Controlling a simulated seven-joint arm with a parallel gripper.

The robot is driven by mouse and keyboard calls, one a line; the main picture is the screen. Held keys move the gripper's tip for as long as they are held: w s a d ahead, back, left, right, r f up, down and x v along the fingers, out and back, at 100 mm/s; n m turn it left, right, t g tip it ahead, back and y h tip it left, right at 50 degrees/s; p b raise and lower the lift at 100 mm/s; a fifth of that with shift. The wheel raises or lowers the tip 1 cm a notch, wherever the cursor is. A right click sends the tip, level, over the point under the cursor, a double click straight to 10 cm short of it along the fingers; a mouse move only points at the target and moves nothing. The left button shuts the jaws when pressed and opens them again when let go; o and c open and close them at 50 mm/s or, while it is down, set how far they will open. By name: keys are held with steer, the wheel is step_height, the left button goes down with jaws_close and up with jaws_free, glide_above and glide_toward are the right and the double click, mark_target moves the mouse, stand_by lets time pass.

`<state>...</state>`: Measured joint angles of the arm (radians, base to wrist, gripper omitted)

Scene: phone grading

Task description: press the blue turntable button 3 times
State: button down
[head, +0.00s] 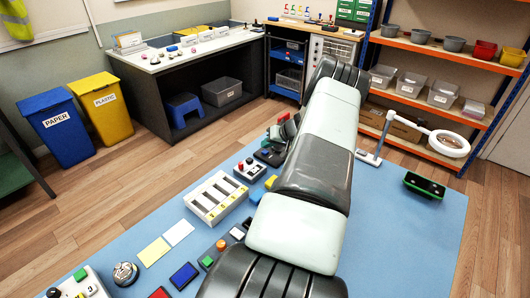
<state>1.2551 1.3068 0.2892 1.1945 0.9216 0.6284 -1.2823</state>
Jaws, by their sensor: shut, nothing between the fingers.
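I cannot make out with certainty which thing is the blue turntable button. A white control box (249,171) with a red button and other small controls sits on the blue mat, left of my arm. A dark box (270,155) with small controls lies just behind it, partly covered by my arm. A flat blue square (185,276) lies near the front, beside a red one. My arm reaches from the bottom edge up across the mat and bends at the top.
A white slotted tray (216,198) and yellow and white cards (153,252) lie on the blue mat (400,240). A round metal device (125,273) stands front left. A ring lamp (447,143) and a black-green device (424,186) are at right. The mat's right front is clear.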

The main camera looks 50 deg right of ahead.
mark_target(267, 152)
steer(key=shift+f, duration=0.1)
steer(key=shift+f, duration=0.35)
steer(key=shift+f, duration=0.5)
stand_by(0.6)
steer(key=shift+r, duration=3.45)
stand_by(0.7)
